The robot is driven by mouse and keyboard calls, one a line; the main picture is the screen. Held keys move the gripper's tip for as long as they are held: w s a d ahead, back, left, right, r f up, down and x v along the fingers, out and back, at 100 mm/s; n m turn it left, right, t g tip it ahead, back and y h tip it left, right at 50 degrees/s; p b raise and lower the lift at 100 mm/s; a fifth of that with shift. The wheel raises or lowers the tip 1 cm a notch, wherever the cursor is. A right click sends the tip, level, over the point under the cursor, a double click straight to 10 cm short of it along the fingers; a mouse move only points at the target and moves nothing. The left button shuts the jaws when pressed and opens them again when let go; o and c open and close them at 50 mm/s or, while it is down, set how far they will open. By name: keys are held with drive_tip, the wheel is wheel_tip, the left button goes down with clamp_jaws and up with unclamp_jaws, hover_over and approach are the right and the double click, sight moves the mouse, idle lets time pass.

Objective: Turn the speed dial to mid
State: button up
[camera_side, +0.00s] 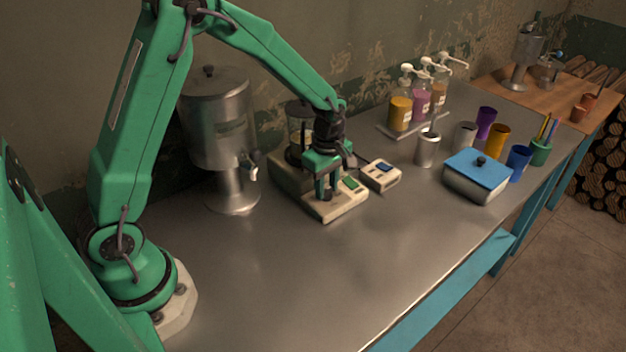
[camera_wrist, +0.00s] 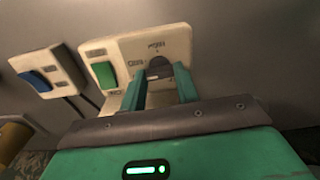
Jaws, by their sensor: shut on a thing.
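The cream machine base (camera_side: 335,205) stands on the steel counter, with a green switch (camera_side: 350,184) on its top. In the wrist view the cream panel (camera_wrist: 178,45) carries the green switch (camera_wrist: 104,75) and the dark speed dial (camera_wrist: 158,68), with small markings around the dial that are too blurred to read surely. My gripper (camera_side: 326,196) points down over the panel. In the wrist view my gripper's two green fingers (camera_wrist: 160,85) are shut on the dial, one on each side. The dial's pointer is mostly hidden, so its setting cannot be told.
A small cream box (camera_side: 381,176) with a blue switch sits just right of the machine. A metal dispenser (camera_side: 215,120) stands behind left. Pump bottles (camera_side: 401,110), cups (camera_side: 427,150) and a blue-lidded box (camera_side: 478,172) stand farther right. The front counter is clear.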

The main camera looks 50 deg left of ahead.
sight(326, 190)
drive_tip(key=m, duration=0.6)
drive_tip(key=shift+m, duration=0.3)
idle(0.4)
drive_tip(key=o, duration=1)
drive_tip(key=shift+r, duration=0.1)
wheel_tip(326, 190, up, 7)
drive_tip(key=shift+r, duration=0.35)
drive_tip(key=shift+r, duration=0.1)
